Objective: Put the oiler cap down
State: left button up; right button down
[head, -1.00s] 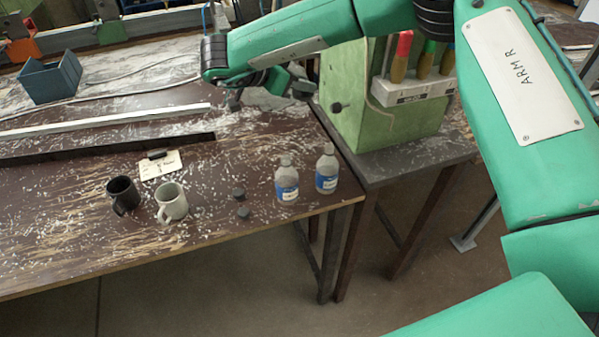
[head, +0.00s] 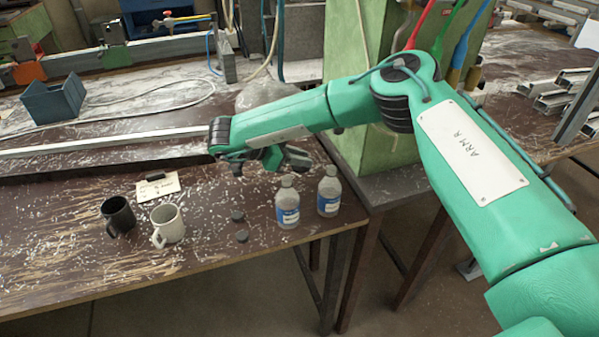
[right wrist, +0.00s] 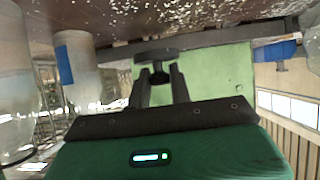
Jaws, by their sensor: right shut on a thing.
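My right gripper (head: 292,157) is above the bench, behind and just over the near clear bottle (head: 287,209), its fingers pointing right. In the right wrist view its two fingers (right wrist: 160,86) are shut on the oiler cap (right wrist: 155,56), a dark round disc with a short stem. The cap is held clear of the bench top. In the head view the held cap is hard to tell from the dark fingers. Two small dark round pieces (head: 237,215) lie on the bench left of the bottles. My left gripper is not in view.
A second bottle (head: 329,191) stands close to the right. A green machine block (head: 350,95) stands behind right. Bare bench (head: 205,262) lies along the front edge.

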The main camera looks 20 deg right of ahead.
aim_at(300, 182)
notch_tip(300, 182, down, 4)
jog(key=shift+f, duration=0.45)
jog(key=c, duration=1.3)
grip_release()
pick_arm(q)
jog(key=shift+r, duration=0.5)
pick_arm(e)
jog(key=shift+o, duration=0.2)
